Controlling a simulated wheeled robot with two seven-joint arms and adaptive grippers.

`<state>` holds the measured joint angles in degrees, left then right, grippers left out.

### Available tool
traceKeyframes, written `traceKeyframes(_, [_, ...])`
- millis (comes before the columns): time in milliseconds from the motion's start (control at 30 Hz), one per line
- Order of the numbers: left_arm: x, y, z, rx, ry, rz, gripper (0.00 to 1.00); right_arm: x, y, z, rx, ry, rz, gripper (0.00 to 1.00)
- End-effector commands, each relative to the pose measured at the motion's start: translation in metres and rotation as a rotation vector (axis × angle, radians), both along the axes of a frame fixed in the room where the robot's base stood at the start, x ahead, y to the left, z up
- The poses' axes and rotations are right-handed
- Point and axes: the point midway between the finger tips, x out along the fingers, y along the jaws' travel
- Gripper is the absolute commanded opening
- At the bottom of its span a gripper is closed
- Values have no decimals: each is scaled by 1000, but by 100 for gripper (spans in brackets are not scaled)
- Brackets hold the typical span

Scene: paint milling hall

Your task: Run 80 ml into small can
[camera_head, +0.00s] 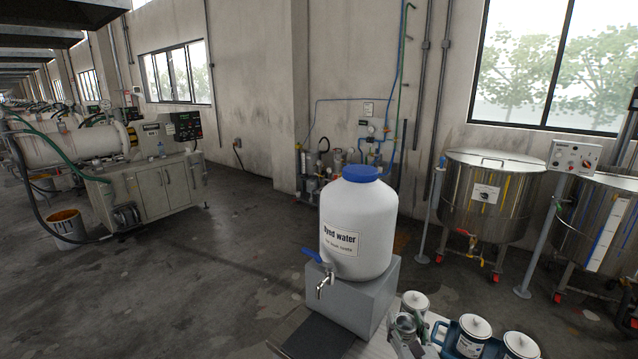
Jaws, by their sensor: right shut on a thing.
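A white plastic drum with a blue cap, the dyed water container (356,222), stands on a grey block (372,294). Its metal tap (324,287) sticks out low at the front left, with a blue lever (313,256) above it. No stream shows under the spout. My right gripper (407,331) is at the bottom edge, right of and lower in the picture than the tap. It is shut on a small grey metal can (404,322), mostly hidden by the fingers, so its contents cannot be told. My left gripper is out of view.
White-lidded cans stand at the bottom right: one behind my right gripper (415,301), others (472,327) by a blue carrier (445,336). Steel vats (488,200) stand at the right, milling machines (150,180) at the left.

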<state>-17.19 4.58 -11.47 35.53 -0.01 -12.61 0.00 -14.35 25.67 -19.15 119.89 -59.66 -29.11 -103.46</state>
Motion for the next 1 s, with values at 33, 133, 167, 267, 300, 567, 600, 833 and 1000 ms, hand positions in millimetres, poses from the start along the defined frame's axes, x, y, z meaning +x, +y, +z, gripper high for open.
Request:
traceKeyframes(33, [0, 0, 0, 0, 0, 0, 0, -4, 0, -7, -1, 3, 0, 28])
traceKeyframes(133, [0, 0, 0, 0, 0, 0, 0, -9, 0, -16, -1, 2, 0, 28])
traceKeyframes(167, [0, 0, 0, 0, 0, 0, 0, -11, 0, -18, -1, 2, 0, 28])
traceKeyframes(267, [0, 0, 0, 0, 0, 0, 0, -15, 0, -24, 0, 1, 0, 28])
traceKeyframes(300, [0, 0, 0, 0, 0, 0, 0, -16, 0, -26, 0, 0, 0, 28])
traceKeyframes(567, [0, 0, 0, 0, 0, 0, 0, -19, 0, -30, 0, -1, 1, 28])
traceKeyframes(600, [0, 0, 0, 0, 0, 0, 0, -19, 0, -30, 0, -1, 1, 28])
traceKeyframes(833, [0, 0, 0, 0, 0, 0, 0, -19, 0, -30, 0, -1, 1, 28])
traceKeyframes(1000, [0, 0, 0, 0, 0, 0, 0, -18, 0, -30, 0, -1, 1, 28])
